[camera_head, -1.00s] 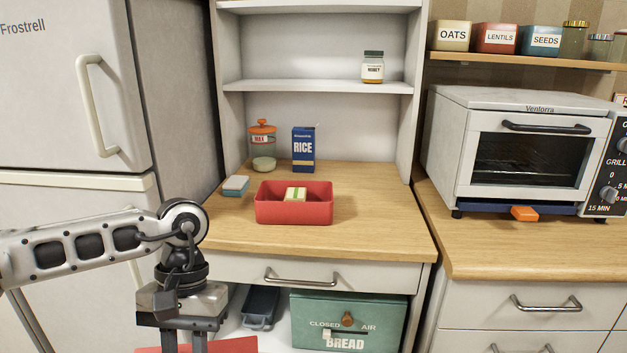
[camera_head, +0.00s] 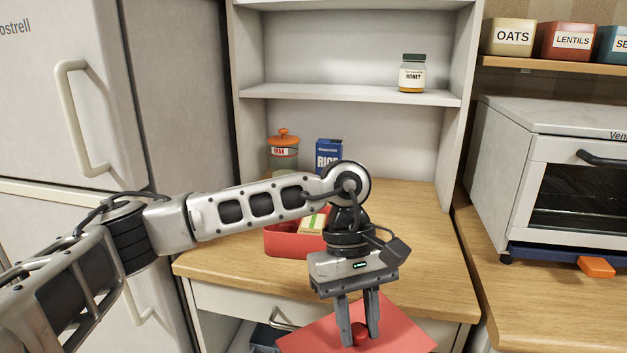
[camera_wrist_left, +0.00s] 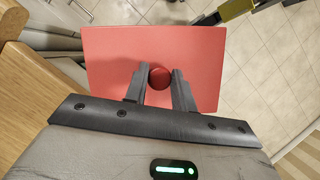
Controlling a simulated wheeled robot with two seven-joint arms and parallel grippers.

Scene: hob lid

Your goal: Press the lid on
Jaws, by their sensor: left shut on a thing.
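The lid (camera_head: 396,328) is a flat red rectangle with a round red knob (camera_head: 360,332). My left gripper (camera_head: 358,338) is shut on that knob and holds the lid in front of the counter's front edge. In the left wrist view the knob (camera_wrist_left: 160,77) sits between the two fingers and the lid (camera_wrist_left: 205,55) spreads out beyond them, with tiled floor below. The red box (camera_head: 288,243) stands on the wooden counter, open at the top, with a pale block (camera_head: 312,224) in it. My left arm hides part of the box.
A glass jar with an orange lid (camera_head: 284,153) and a blue rice box (camera_head: 328,152) stand behind the red box. A honey jar (camera_head: 412,75) is on the shelf. The counter (camera_head: 425,235) is clear on the right. A toaster oven (camera_head: 560,170) stands further right.

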